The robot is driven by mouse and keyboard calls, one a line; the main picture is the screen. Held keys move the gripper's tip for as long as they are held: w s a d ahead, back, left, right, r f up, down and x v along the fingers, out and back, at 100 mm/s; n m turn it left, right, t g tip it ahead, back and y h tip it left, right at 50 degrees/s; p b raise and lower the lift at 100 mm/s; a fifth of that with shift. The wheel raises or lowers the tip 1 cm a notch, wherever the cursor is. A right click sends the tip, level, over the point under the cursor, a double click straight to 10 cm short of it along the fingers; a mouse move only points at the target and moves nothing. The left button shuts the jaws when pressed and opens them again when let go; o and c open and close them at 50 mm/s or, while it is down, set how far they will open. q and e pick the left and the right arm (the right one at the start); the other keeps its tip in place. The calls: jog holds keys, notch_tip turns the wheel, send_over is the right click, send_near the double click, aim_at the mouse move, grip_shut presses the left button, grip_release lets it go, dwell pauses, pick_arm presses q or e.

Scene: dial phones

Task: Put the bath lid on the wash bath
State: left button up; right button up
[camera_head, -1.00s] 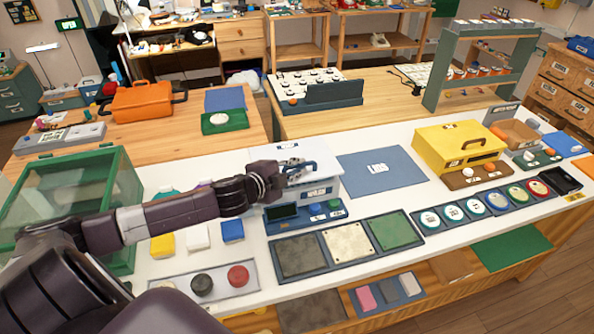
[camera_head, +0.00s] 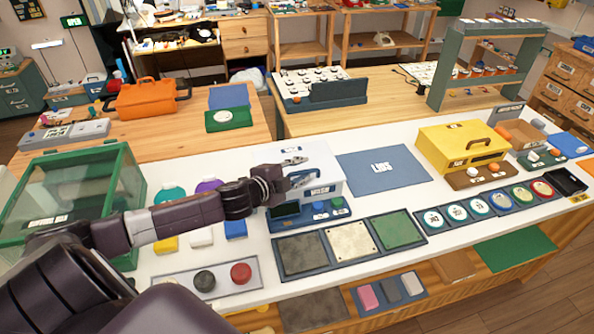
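A white box (camera_head: 330,181) with a dark label on its front stands on the white table and appears to be the wash bath. Its top is covered by a flat pale surface (camera_head: 322,158) that looks like the bath lid; my gripper hides part of it. A blue handle-like part (camera_head: 303,181) shows by the fingers. My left gripper (camera_head: 298,170) is over the top of the box, its two fingers spread apart. I cannot tell whether a finger touches the handle. My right gripper is not in view.
A blue mat marked LIDS (camera_head: 384,168) lies bare right of the box. A blue control panel (camera_head: 318,213) stands in front of it. A green-framed glass case (camera_head: 75,190) stands left, near my arm. A yellow box (camera_head: 462,148) stands further right.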

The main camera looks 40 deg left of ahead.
pick_arm(q)
jog(key=shift+s+r, duration=0.1)
jog(key=shift+r, duration=0.1)
jog(key=shift+s+a, duration=0.1)
jog(key=shift+s, duration=0.2)
jog(key=v, duration=1.1)
jog(key=shift+s+r, duration=0.1)
jog(key=shift+r, duration=0.05)
